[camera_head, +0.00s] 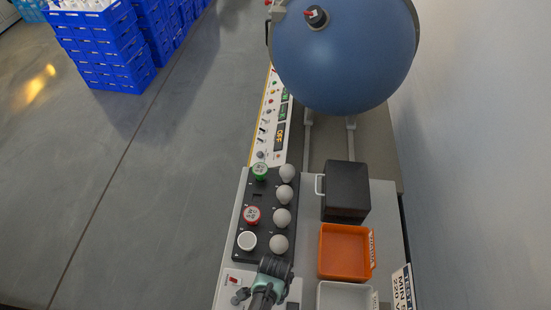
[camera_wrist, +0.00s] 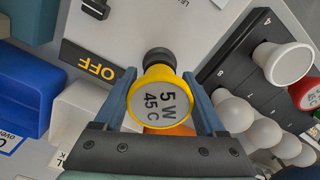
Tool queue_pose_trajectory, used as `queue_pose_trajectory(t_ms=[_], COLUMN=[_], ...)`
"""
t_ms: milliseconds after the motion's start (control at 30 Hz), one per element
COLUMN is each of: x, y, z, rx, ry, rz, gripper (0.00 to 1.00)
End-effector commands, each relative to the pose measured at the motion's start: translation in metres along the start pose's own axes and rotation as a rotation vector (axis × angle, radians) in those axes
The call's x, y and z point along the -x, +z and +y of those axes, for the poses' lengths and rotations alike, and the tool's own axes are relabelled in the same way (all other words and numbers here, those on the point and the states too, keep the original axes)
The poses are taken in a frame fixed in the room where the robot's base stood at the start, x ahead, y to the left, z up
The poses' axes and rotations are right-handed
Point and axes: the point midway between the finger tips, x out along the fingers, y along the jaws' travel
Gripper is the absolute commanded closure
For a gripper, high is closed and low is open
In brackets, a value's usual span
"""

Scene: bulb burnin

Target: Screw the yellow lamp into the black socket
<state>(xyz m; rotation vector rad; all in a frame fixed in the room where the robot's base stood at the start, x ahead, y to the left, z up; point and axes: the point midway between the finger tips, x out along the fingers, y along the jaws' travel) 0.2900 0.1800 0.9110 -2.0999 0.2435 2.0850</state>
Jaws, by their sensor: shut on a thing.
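The yellow lamp (camera_wrist: 158,98), its pale end face marked "5 W 45 C", is held between the two blue fingers of my gripper (camera_wrist: 166,100) in the wrist view. My gripper is shut on it, with the marked face toward the camera. A black round part that looks like the black socket (camera_wrist: 158,56) shows just beyond the lamp on a light grey panel (camera_wrist: 145,25). Whether lamp and socket touch cannot be told. In the head view my gripper (camera_head: 274,268) is at the bottom, below the dark rack; the lamp and socket are hidden there.
The dark rack (camera_head: 257,194) holds a green lamp (camera_head: 260,171), a red lamp (camera_head: 252,215), a white lamp (camera_head: 247,240) and several pale globes. An orange bin (camera_head: 345,253), a grey bin (camera_head: 343,296) and a black box (camera_head: 346,188) stand to the right. An "OFF" display (camera_wrist: 97,63) is near the socket.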

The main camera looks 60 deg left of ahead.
Motion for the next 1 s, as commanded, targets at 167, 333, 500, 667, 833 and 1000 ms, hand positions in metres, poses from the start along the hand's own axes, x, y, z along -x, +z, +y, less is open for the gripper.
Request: queue_pose_trajectory(t_ms=[167,333,500,667,833,1000], x=[-0.005,-0.004,-0.003,-0.002,-0.002,-0.001], y=[0.012,0.010,0.007,0.004,0.001,-0.002], z=[0.007,0.006,0.005,0.004,0.004,0.004], rx=[0.004,0.004,0.003,0.084,0.307,0.530], ry=[0.018,0.016,0.012,0.010,0.008,0.006], rz=[-0.026,-0.021,-0.015,-0.013,-0.011,-0.011], gripper=[0.83,0.05,0.05,0.05,0.05,0.05])
